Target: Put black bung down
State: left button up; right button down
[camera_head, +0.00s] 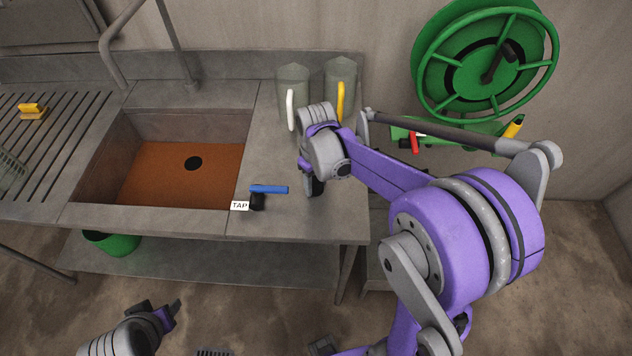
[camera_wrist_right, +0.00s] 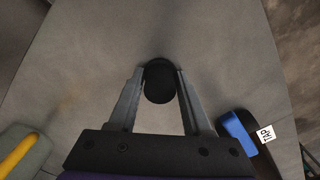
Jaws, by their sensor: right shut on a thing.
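The black bung (camera_wrist_right: 159,84) is between the two fingertips of my right gripper (camera_wrist_right: 160,78) in the right wrist view. That gripper is shut on it, over the bare grey worktop (camera_wrist_right: 85,70). In the head view the right gripper (camera_head: 314,186) is above the worktop, right of the blue-handled tap lever, and its own wrist hides most of it. I cannot tell whether the bung touches the worktop. My left gripper (camera_head: 165,312) is low in the head view, in front of the bench; its jaw gap is unclear.
The sink (camera_head: 150,218) has a brown bottom and a dark round hole (camera_head: 193,163). The blue tap lever (camera_head: 268,189) with its TAP label stands at the worktop's front. Two grey jugs (camera_head: 292,80) (camera_head: 341,73) stand behind. A green hose reel (camera_head: 430,65) hangs at right.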

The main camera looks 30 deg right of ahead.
aim_at(316, 180)
jog(key=shift+f, duration=0.2)
jog(key=shift+c, duration=1.7)
grip_release()
jog(key=shift+r, duration=0.15)
jog(key=shift+r, duration=0.3)
notch_tip(316, 180, up, 11)
jog(key=s+a+f+m+t, duration=0.1)
jog(key=s+a+f+t, duration=0.1)
jog(key=s, duration=0.5)
jog(key=s+a+f+m+t, duration=0.1)
jog(key=s+a+f+t, duration=0.2)
jog(key=s, duration=0.3)
jog(key=shift+s+a+f+m+t+p, duration=0.35)
jog(key=shift+s+a+t+p, duration=0.1)
jog(key=shift+a, duration=0.45)
jog(key=shift+w, duration=0.1)
